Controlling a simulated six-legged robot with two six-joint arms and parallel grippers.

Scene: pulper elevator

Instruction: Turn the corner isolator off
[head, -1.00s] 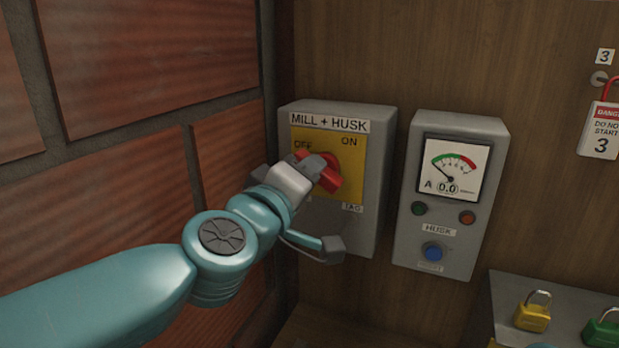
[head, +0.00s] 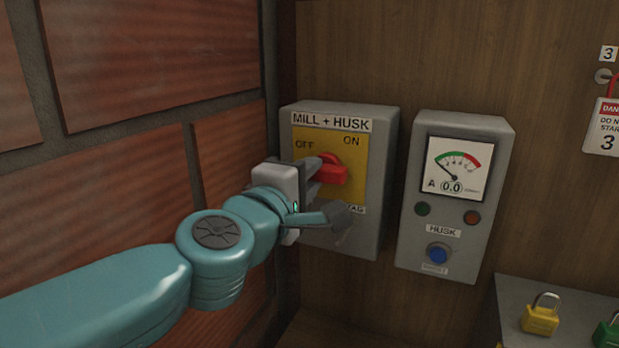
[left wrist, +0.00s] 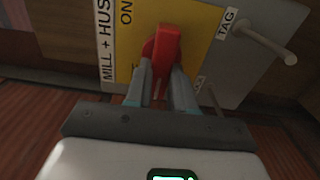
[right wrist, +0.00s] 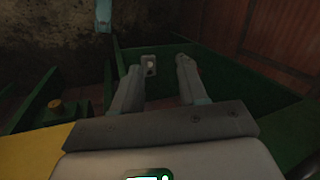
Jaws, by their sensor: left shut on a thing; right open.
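The corner isolator (head: 366,225) is a grey box labelled MILL + HUSK on the wood wall, with a yellow plate marked OFF at left and ON at right. Its red handle (head: 334,174) lies about level across the plate. My left gripper (head: 316,178) is shut on the handle from the left side and hides part of it. In the left wrist view the red handle (left wrist: 167,48) stands between the two fingers (left wrist: 163,82). My right gripper (right wrist: 160,75) is open and empty, away from the isolator.
A grey HUSK meter box (head: 408,240) hangs right of the isolator; its dial reads 0.0. A yellow padlock (head: 539,319) sits on a grey box at lower right. A brick wall (head: 140,75) closes the left side. Green framework (right wrist: 262,75) surrounds my right gripper.

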